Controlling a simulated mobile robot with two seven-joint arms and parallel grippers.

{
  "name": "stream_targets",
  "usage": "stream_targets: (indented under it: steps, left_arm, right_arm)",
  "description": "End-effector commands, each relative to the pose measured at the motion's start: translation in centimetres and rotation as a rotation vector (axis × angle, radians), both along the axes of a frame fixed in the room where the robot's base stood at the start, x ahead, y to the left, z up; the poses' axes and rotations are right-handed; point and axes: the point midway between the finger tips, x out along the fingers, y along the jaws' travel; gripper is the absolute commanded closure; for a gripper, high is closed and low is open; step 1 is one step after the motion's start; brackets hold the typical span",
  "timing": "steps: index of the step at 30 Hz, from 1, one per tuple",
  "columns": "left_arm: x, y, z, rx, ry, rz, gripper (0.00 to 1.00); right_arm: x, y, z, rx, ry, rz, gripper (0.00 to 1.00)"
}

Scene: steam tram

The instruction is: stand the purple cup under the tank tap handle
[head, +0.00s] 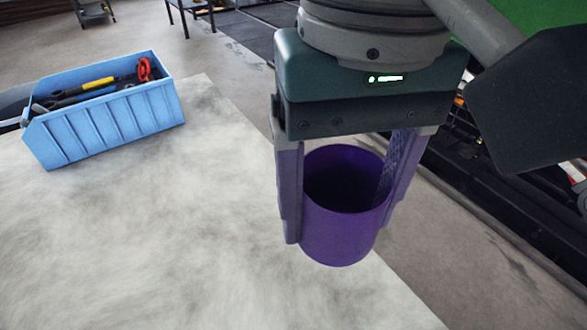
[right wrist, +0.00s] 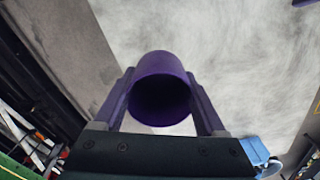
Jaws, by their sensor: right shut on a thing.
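The purple cup (head: 345,225) is upright with its open mouth facing up, held between the two fingers of my right gripper (head: 337,222). The fingers press on opposite sides of it. The cup appears in front of the right edge of the pale table; its height above the table is hard to tell. In the right wrist view the cup (right wrist: 160,90) sits between both fingers, its dark inside showing. I cannot make out the tank tap handle in either view. My left gripper is not clearly seen.
A blue bin (head: 110,125) with tools stands on the far left of the pale table (head: 150,240). Dark machinery (head: 500,180) and a green surface (head: 555,20) lie to the right, beyond a strip of floor. The middle of the table is clear.

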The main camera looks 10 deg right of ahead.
Motion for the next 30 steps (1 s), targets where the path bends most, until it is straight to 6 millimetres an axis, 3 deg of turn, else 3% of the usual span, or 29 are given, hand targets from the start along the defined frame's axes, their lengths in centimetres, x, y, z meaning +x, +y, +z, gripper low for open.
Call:
stream_targets:
  steps: [1, 4, 11, 24, 30]
  left_arm:
    - [0.0, 0.0, -2.9, 0.000, 0.000, 0.000, 0.00]
    - [0.0, 0.0, -4.5, 0.001, 0.000, 0.000, 0.00]
    - [0.0, 0.1, -6.3, 0.005, -0.001, -0.003, 0.00]
    - [0.0, 0.3, -9.1, 0.012, -0.002, -0.006, 0.00]
    - [0.0, 0.3, -9.5, 0.012, -0.002, -0.006, 0.00]
  right_arm:
    - [0.2, 0.4, -2.6, 0.001, -0.001, 0.001, 0.85]
    - [0.3, 1.0, -3.9, -0.001, 0.002, 0.000, 0.85]
    - [0.3, 1.4, -6.1, -0.003, 0.009, 0.000, 0.85]
    - [0.3, 1.3, -17.9, -0.006, 0.008, 0.000, 0.85]
    - [0.4, 1.3, -20.1, -0.005, 0.005, 0.001, 0.85]
